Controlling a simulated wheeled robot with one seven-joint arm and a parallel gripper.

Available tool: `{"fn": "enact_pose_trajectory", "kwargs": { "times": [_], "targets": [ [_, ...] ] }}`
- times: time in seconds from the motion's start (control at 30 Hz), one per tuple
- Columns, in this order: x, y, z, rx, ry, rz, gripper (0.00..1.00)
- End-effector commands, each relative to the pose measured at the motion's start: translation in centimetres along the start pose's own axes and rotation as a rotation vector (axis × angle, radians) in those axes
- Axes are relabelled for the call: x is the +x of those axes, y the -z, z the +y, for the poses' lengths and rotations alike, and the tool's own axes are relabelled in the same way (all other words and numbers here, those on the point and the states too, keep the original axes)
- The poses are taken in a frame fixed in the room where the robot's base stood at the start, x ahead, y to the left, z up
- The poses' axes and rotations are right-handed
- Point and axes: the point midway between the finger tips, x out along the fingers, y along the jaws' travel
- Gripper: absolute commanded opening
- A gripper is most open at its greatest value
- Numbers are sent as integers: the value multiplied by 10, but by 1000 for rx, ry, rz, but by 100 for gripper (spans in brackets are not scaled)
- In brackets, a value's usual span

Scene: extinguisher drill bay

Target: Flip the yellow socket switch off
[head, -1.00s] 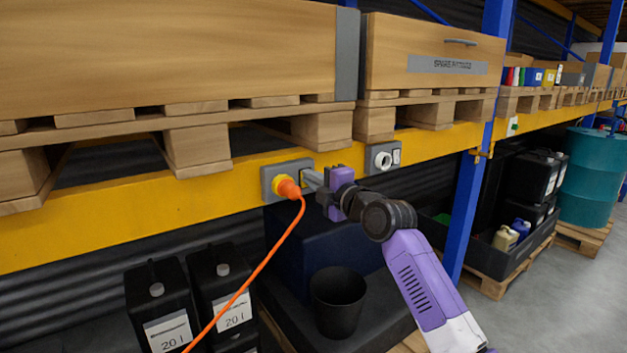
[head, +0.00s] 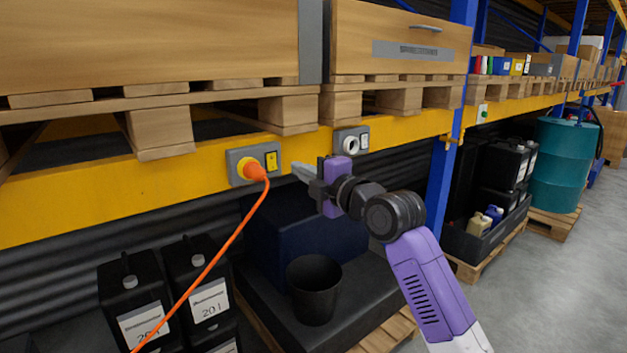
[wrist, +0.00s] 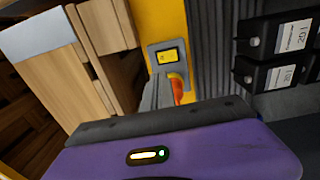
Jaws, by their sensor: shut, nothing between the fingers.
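The yellow socket (head: 254,165) is a grey plate on the yellow beam, with an orange plug (head: 256,171) in its left side. Its yellow switch (head: 271,161) is on the right of the plate, and also shows in the wrist view (wrist: 167,56). I cannot tell from its face whether it is on or off. My gripper (head: 303,172) is shut and empty. Its fingertips point left toward the socket and stand apart from it, to the right of the switch. In the wrist view the fingers (wrist: 158,92) cover part of the plate and plug.
A second socket (head: 351,141) with a white switch sits to the right on the beam (head: 100,205). An orange cable (head: 215,260) hangs from the plug. Wooden pallets (head: 160,130) overhang the beam. Black canisters (head: 135,300) and a black bucket (head: 314,288) stand below.

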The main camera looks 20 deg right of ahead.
Motion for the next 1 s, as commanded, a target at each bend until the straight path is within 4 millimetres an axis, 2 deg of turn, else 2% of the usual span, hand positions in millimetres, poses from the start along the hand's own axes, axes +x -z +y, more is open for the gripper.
{"fn": "enact_pose_trajectory", "kwargs": {
  "times": [0.1,0.3,0.83,1.0],
  "targets": [
    [-19,-1,0,-1,-2,-2,0],
    [-35,0,1,0,0,0,0],
    [-38,0,2,3,0,0,0],
    [-38,-2,8,94,-25,-5,0]
  ]
}}
